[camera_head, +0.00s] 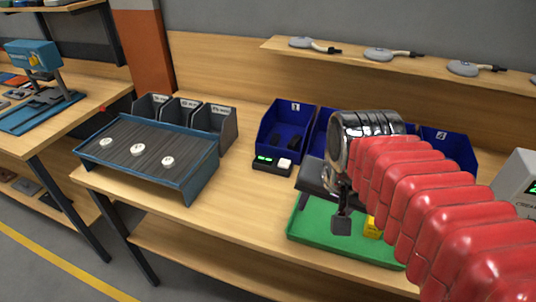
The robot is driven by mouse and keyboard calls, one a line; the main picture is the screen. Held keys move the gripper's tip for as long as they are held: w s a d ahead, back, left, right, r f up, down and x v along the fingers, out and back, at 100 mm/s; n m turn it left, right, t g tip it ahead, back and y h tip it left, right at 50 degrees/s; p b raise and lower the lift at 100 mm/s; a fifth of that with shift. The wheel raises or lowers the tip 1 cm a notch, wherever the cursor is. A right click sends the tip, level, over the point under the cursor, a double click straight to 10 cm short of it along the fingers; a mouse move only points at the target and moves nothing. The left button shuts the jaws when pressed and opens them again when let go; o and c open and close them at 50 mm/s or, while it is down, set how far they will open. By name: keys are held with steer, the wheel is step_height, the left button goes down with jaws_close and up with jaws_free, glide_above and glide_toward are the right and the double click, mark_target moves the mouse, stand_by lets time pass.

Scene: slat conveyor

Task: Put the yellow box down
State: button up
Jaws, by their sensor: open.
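The yellow box (371,228) is at the green tray (315,226), partly hidden behind my red arm. It appears to rest on the tray surface. My gripper (341,222) is just left of the box, over the green tray, with its dark fingers pointing down. The gripper is open. The box looks apart from the visible finger, but my arm covers part of the space around it.
Blue numbered bins (285,131) stand along the back of the bench. A slat conveyor (150,150) with white round parts is at the left, with grey bins (213,127) behind it. A small device (272,163) sits between. Bench wood left of the tray is clear.

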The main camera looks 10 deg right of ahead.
steer(key=a+n, duration=0.1)
steer(key=n, duration=0.1)
steer(key=s+a+n+t, duration=0.1)
steer(key=a+n, duration=0.1)
steer(key=s+a+n, duration=0.1)
steer(key=a+n, duration=0.1)
steer(key=n, duration=0.1)
steer(key=shift+s+a+f+t+y, duration=0.15)
steer(key=shift+s+f+t+y, duration=0.1)
steer(key=shift+f+t+y, duration=0.05)
jaws_close()
stand_by(1.3)
